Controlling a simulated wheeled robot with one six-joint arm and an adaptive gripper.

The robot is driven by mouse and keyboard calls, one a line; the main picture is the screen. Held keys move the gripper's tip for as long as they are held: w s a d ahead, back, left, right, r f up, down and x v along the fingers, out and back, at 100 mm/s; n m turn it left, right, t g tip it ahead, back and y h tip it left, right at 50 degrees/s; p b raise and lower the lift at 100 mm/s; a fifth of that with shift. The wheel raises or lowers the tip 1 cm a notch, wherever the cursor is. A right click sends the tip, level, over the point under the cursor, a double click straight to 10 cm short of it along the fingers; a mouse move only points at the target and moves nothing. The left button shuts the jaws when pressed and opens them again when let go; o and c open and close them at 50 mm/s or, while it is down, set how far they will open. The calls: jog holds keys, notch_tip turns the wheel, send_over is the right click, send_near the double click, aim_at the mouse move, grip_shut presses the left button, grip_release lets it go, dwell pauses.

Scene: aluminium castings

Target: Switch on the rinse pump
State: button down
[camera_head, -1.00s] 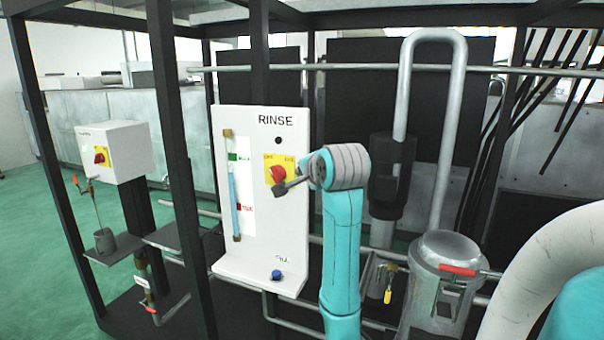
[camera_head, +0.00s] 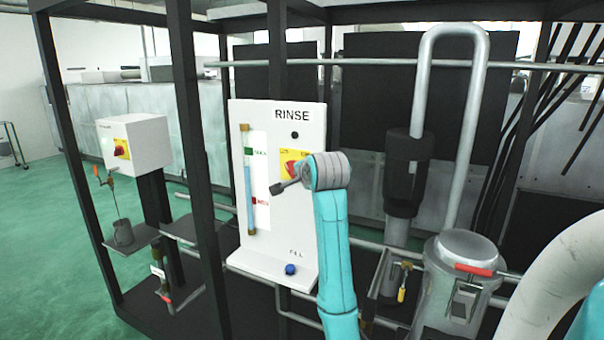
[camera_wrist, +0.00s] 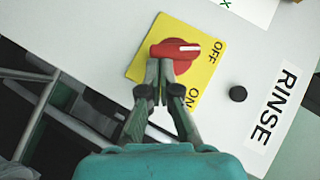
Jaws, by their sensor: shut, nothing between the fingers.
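The white RINSE panel (camera_head: 306,215) stands in the middle of the head view. It carries a red rotary knob (camera_head: 291,161) on a yellow plate (camera_head: 286,154), partly hidden by my arm. In the wrist view the knob (camera_wrist: 178,50) has a white mark pointing right, towards the OFF label (camera_wrist: 217,50); the ON label (camera_wrist: 190,97) is lower. My gripper (camera_head: 276,188) is in front of the panel, at the knob's lower left in the head view. In the wrist view its fingertips (camera_wrist: 160,66) are together and empty, overlapping the knob's lower edge. Contact cannot be told.
A sight tube (camera_head: 249,190) is left of the knob, and a blue FILL button (camera_head: 290,269) is on the panel's lower ledge. A second box with a red knob (camera_head: 137,145) hangs left. Dark frame posts (camera_head: 190,130) and a metal vessel (camera_head: 455,260) flank the panel.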

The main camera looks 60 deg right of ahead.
jog(key=shift+f+m+t, duration=0.3)
jog(key=shift+m+t, duration=0.1)
jog(key=shift+t, duration=0.1)
dwell(0.3)
jog(key=m+t+h, duration=0.1)
jog(key=m, duration=0.1)
jog(key=f+m+t+h, duration=0.1)
jog(key=t, duration=0.1)
jog(key=w+f+m+t+h, duration=0.1)
jog(key=m, duration=0.1)
jog(key=shift+f+m+h, duration=0.1)
jog(key=shift+m+h, duration=0.2)
jog(key=shift+h, duration=0.1)
jog(key=shift+s+f, duration=0.1)
jog(key=shift+f, duration=0.05)
